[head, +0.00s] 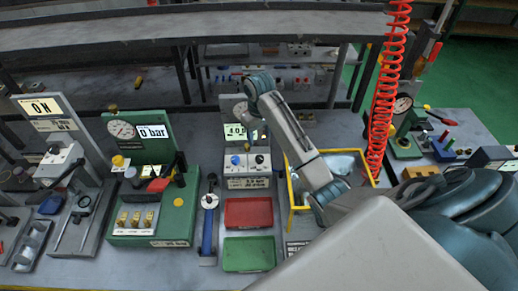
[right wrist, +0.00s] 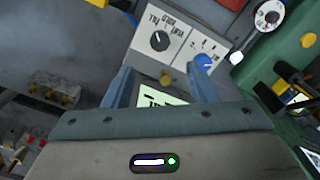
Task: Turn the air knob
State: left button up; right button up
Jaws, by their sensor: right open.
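The middle valve block carries a white panel with a blue knob (head: 235,160) and a black knob (head: 259,160). Its lit display (head: 235,132) reads about 4.0. I cannot tell which knob is the air knob. My right gripper (right wrist: 160,78) is open and empty, over the block's upper part, apart from both knobs. The arm hides part of it in the head view. My left gripper is not in view.
A green valve station (head: 155,215) with a gauge stands to the left. A red tray (head: 248,212) and a green tray (head: 249,254) lie in front of the block. A yellow-rimmed bin (head: 291,190) is to the right. A red coiled hose (head: 384,90) hangs behind my right arm.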

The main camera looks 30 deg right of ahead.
aim_at(259, 158)
notch_tip(259, 158, down, 2)
jog(key=shift+s+a+f+b, duration=0.15)
jog(key=shift+f+b, duration=0.1)
jog(key=shift+b, duration=0.75)
jog(key=shift+f+p, duration=0.45)
jog(key=shift+p, duration=0.25)
jog(key=f+p, duration=0.1)
jog(key=f, duration=0.4)
jog(key=shift+d+f+p, duration=0.2)
jog(key=shift+f+p, duration=0.15)
jog(key=shift+f, duration=0.65)
jog(key=c, duration=1)
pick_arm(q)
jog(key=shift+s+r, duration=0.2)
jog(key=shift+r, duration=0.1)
